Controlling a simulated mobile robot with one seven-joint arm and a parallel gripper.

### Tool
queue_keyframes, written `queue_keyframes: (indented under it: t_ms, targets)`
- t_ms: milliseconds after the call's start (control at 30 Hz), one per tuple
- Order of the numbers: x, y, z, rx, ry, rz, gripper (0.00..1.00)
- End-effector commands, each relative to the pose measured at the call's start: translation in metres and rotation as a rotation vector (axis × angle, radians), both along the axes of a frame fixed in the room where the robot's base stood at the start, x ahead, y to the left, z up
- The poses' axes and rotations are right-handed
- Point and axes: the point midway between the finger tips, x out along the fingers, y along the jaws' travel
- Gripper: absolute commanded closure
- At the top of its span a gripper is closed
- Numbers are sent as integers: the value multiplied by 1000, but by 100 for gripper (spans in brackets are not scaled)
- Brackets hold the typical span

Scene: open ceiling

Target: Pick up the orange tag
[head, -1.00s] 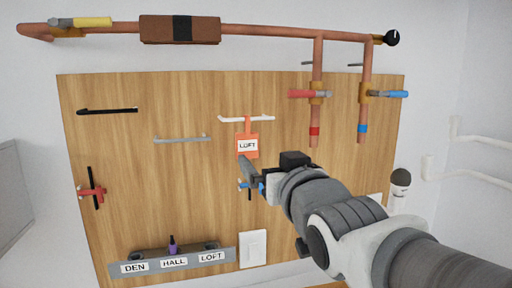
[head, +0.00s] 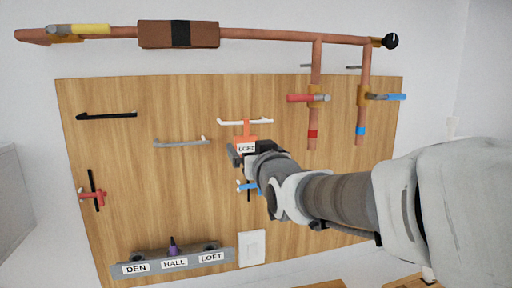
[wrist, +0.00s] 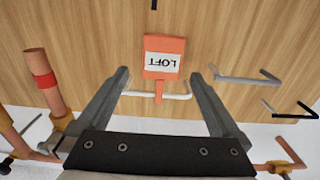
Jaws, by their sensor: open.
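The orange tag (head: 249,139) with a white LOFT label hangs by its narrow strap from the white hook rail (head: 259,121) on the wooden board. My gripper (head: 240,154) is at the tag's lower part in the head view and partly hides it. In the wrist view, the tag (wrist: 165,56) appears upside down beyond and between the open fingers of my gripper (wrist: 165,82), with the white rail (wrist: 178,96) crossing between them. The gripper is empty; I cannot tell whether either finger touches the tag.
Copper pipes with a red-handled valve (head: 308,98) and a blue-handled valve (head: 385,96) stand right of the tag. A grey hook rail (head: 181,142) is to its left. A small blue valve (head: 247,187) is just below. A labelled DEN, HALL, LOFT shelf (head: 190,261) sits lower left.

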Motion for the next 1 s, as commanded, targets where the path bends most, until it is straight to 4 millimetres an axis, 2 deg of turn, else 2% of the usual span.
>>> queue_keyframes:
  t_ms: [400,733,767,1000]
  targets:
    - [43,15,2,1,0,0,0]
    - [47,16,1,0,-1,0,0]
    - [47,16,1,0,-1,0,4]
    - [47,16,1,0,0,0,47]
